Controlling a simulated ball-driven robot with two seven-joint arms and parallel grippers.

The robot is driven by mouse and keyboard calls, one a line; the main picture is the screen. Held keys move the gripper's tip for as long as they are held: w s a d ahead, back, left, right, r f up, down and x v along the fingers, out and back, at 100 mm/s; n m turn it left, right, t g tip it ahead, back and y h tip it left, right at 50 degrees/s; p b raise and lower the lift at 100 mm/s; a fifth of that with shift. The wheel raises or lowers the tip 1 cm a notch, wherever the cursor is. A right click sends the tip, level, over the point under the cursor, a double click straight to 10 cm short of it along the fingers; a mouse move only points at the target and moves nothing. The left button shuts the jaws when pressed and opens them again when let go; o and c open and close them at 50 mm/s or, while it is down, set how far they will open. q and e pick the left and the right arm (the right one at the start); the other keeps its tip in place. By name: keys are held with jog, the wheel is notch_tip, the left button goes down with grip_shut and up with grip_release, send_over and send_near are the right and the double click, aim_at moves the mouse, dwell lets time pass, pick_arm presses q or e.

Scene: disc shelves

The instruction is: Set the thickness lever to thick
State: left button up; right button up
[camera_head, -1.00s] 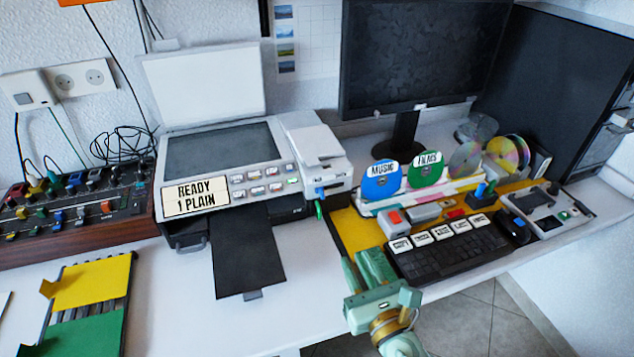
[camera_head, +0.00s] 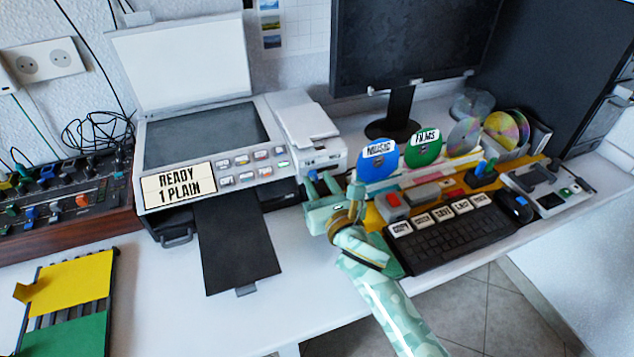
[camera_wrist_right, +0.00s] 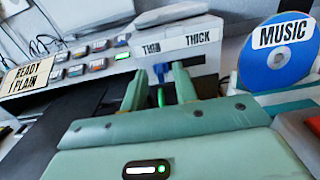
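The printer (camera_head: 205,137) stands at the centre left with its lid raised. In the right wrist view its side block carries the labels THIN (camera_wrist_right: 152,48) and THICK (camera_wrist_right: 198,38). A blue lever (camera_wrist_right: 163,71) sits below them, closer to THIN. A green piece (camera_wrist_right: 161,97) shows below the lever. My right gripper (camera_head: 320,182) is at the printer's right front corner. In the right wrist view its two fingers (camera_wrist_right: 158,80) are apart with the blue lever seen between them; whether they touch it I cannot tell. My left gripper is not in view.
A black tray (camera_head: 237,245) juts from the printer.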

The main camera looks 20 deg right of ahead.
aim_at(336, 165)
jog(key=shift+w, duration=0.6)
grip_shut()
jog(key=d+p, duration=0.2)
jog(key=d, duration=0.3)
jog(key=shift+w+d, duration=0.1)
jog(key=shift+d, duration=0.1)
jog(key=shift+c, duration=0.9)
grip_release()
jog(key=shift+o, duration=0.9)
jog(key=shift+d, duration=0.15)
